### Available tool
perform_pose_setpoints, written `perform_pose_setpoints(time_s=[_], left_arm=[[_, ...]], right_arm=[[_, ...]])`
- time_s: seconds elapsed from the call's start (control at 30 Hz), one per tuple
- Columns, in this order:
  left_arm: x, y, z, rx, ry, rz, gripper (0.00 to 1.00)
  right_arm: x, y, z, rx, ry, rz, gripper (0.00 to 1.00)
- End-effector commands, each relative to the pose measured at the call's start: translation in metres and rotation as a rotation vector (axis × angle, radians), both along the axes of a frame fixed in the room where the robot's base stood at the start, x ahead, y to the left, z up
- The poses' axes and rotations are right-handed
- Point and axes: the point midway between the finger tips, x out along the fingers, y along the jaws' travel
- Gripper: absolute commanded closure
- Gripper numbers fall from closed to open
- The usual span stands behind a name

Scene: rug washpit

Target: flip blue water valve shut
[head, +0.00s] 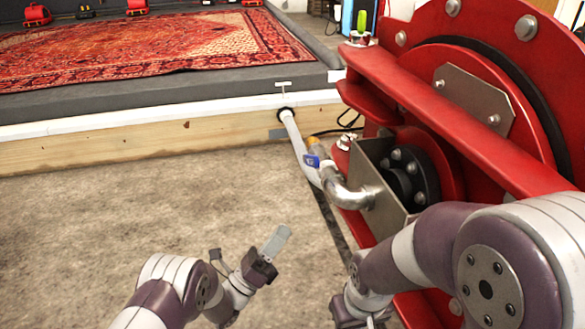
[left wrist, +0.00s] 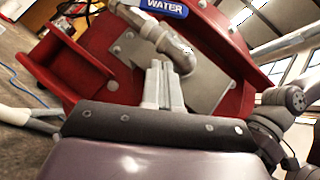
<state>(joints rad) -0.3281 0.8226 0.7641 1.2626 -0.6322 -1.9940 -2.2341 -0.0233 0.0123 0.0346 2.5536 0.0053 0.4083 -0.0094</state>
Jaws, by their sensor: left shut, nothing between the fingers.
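The blue water valve handle (head: 312,161) sits on the pipe beside the big red machine, small in the head view. In the left wrist view the blue handle (left wrist: 166,7) reads "WATER" and is partly cut off at the top edge. A silver elbow pipe (head: 346,193) runs from the valve into the machine. My left gripper (head: 277,241) is shut and empty, lower in the picture than the valve and apart from it. Its fingers (left wrist: 164,84) point toward the pipe in the left wrist view. My right arm shows at the lower right, but its fingers do not.
The red machine (head: 420,62) fills the right side. A white hose (head: 299,146) runs from the wooden edge board (head: 110,143) to the valve. A patterned rug (head: 130,50) lies on the raised platform behind. Concrete floor (head: 100,205) is bare at the left.

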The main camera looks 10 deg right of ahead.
Motion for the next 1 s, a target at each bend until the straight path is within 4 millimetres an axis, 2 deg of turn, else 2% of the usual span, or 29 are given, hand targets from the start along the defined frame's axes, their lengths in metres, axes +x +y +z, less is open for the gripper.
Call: perform_pose_setpoints(time_s=[0.07,0.33,0.47,0.9,1.0], left_arm=[[-0.002,0.0,0.001,-0.006,-0.016,0.001,1.0],[-0.001,0.0,0.001,-0.005,-0.016,0.002,1.0],[0.003,-0.007,0.007,-0.005,-0.019,0.002,1.0],[0.036,-0.071,0.062,-0.007,-0.019,0.001,1.0],[0.045,-0.069,0.077,-0.006,-0.018,0.005,1.0]], right_arm=[[-0.006,0.0,0.0,0.001,0.016,-0.01,1.0],[-0.005,0.0,-0.001,0.001,0.016,-0.008,1.0],[-0.005,0.0,-0.005,0.0,0.016,-0.007,1.0],[-0.005,0.0,-0.031,0.001,0.015,-0.007,1.0],[-0.005,0.0,-0.037,0.0,0.015,-0.006,1.0]])
